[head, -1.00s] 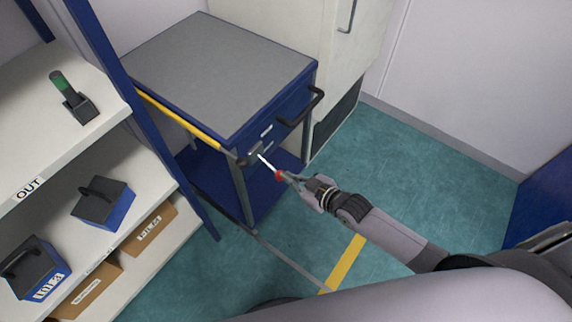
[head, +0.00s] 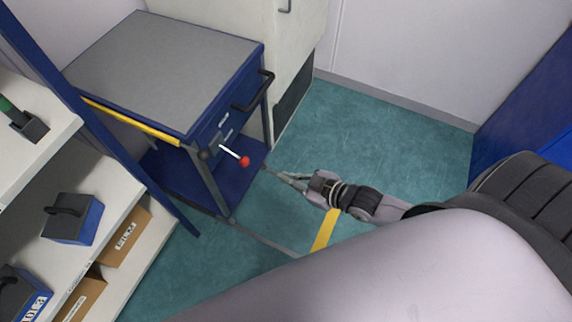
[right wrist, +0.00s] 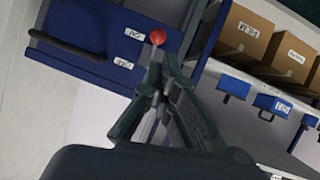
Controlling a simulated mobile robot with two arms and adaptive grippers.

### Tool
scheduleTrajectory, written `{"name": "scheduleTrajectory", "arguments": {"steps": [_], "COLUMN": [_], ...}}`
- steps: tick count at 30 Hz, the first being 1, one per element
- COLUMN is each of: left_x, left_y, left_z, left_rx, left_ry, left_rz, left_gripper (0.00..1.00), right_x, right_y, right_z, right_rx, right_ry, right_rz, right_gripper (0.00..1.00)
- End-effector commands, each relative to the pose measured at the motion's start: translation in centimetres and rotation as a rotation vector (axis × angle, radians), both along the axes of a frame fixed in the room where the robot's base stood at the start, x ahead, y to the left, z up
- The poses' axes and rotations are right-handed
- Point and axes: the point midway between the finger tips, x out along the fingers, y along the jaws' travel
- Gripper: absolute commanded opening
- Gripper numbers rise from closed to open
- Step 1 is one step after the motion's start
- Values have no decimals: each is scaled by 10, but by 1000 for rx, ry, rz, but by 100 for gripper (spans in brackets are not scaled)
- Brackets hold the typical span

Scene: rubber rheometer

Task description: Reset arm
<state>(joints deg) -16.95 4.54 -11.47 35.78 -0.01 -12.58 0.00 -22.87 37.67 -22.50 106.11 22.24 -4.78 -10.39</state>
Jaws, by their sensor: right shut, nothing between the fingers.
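My right gripper (head: 283,175) is shut and empty in the head view, to the right of a lever with a red ball knob (head: 244,161). The lever's light rod runs from a dark mount at the corner of the blue cart (head: 190,128). A gap shows between the fingertips and the knob. In the right wrist view the red knob (right wrist: 158,37) appears just beyond the tips of the gripper (right wrist: 160,88). My left gripper is not in view.
A white shelf (head: 98,185) with blue-black boxes and cardboard boxes stands at the left. The cart has a black handle (head: 255,95). A pale cabinet (head: 290,50) stands behind it. Green floor (head: 380,130) is free to the right.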

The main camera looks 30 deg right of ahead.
Motion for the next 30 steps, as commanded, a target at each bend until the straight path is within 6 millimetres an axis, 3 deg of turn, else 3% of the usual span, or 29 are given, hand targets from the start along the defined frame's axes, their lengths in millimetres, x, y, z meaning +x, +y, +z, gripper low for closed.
{"name": "scheduleTrajectory", "arguments": {"steps": [12,16,20,23,26,30], "left_x": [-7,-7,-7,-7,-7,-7], "left_y": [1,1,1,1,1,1], "left_z": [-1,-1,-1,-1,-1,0], "left_rx": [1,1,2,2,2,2], "left_ry": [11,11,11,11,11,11], "left_rz": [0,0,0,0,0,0], "left_gripper": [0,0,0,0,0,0], "right_x": [0,0,-10,-34,-72,-144], "right_y": [0,-12,-43,-68,-86,-90], "right_z": [-1,-25,-89,-151,-211,-285], "right_rx": [-1,-23,-75,-123,-165,-209], "right_ry": [3,37,144,263,397,601], "right_rz": [-2,-38,-134,-223,-301,-385], "right_gripper": [0,0,0,0,0,0]}}
